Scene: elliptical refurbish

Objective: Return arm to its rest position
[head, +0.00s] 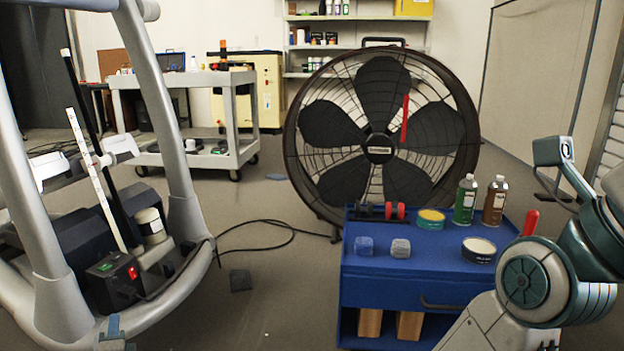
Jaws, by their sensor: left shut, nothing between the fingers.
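The tip of my left gripper (114,328) shows at the bottom left edge, low in front of the grey tubular frame of the elliptical machine (178,140). It is shut and empty; the rest of the left arm is out of the picture. My right arm (528,284) comes in at the lower right, folded, with its joints beside the blue cart. I cannot make out the right gripper.
A blue cart (390,278) holds cans, bottles, a red-ended dumbbell shape and small blocks. A large black fan (380,150) stands behind it. A grey trolley (190,160) stands farther back. A cable (265,222) and a dark block (240,280) lie on open floor.

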